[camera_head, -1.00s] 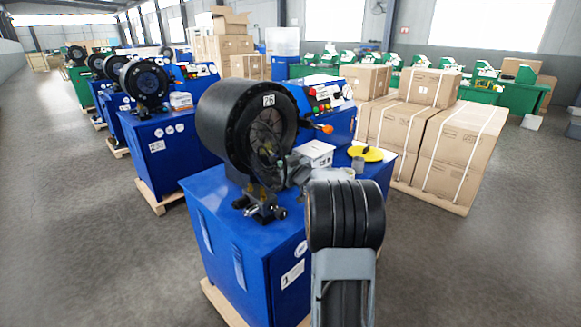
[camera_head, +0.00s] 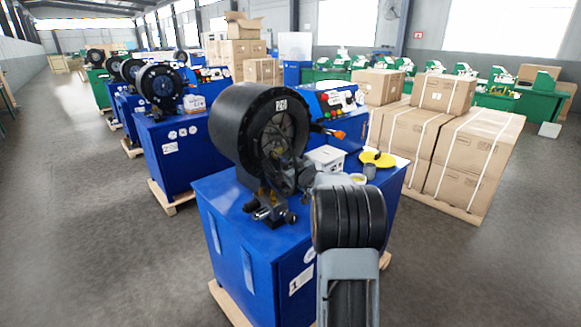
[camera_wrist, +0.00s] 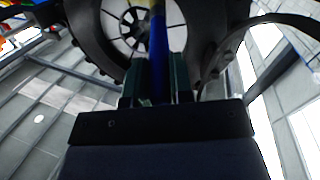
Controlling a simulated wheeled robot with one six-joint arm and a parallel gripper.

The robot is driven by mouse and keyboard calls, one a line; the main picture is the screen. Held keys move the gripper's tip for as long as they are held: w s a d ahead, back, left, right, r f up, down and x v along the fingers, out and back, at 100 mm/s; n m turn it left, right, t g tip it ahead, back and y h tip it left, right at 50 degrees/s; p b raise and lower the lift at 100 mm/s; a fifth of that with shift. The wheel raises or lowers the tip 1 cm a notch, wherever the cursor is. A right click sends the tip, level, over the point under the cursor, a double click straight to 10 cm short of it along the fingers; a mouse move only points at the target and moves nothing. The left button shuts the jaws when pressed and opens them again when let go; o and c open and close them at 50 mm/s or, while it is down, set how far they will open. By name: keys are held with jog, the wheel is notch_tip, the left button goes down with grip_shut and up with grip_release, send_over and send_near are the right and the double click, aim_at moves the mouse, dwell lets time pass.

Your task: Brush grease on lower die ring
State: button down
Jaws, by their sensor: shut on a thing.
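The crimper head (camera_head: 232,125), a thick black cylinder marked 26, stands on a blue cabinet (camera_head: 245,240). Its die ring (camera_head: 275,138) faces right, with dark segments around the opening. My gripper (camera_head: 284,178) is at the lower part of this face, and my arm hides some of the die ring. In the wrist view my gripper (camera_wrist: 158,85) is shut on a brush with a blue handle (camera_wrist: 158,50). The handle points up toward the round opening, and a yellowish part shows at the top edge. The bristles and any contact with the lower ring cannot be made out.
A white box (camera_head: 325,159), a yellow disc (camera_head: 378,158) and a grey cup (camera_head: 369,171) sit on the cabinet top, right of the head. An orange-tipped lever (camera_head: 338,134) juts out above. Strapped cartons (camera_head: 460,160) stand at right; bare floor lies in front.

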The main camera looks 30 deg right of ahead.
jog(key=shift+w+a, duration=0.15)
jog(key=shift+w, duration=0.7)
jog(key=shift+r, duration=0.1)
jog(key=w+d+p, duration=0.1)
jog(key=d+p, duration=0.4)
jog(key=d, duration=0.2)
dwell(0.7)
jog(key=shift+s+a+b, duration=0.2)
jog(key=shift+a+b, duration=0.5)
jog(key=shift+a, duration=0.5)
jog(key=shift+s+a+b, duration=0.15)
jog(key=shift+a+b, duration=0.55)
jog(key=shift+a, duration=0.45)
jog(key=shift+s+a+b, duration=0.2)
jog(key=shift+a+b, duration=0.5)
jog(key=shift+a, duration=0.5)
jog(key=shift+s+d, duration=0.1)
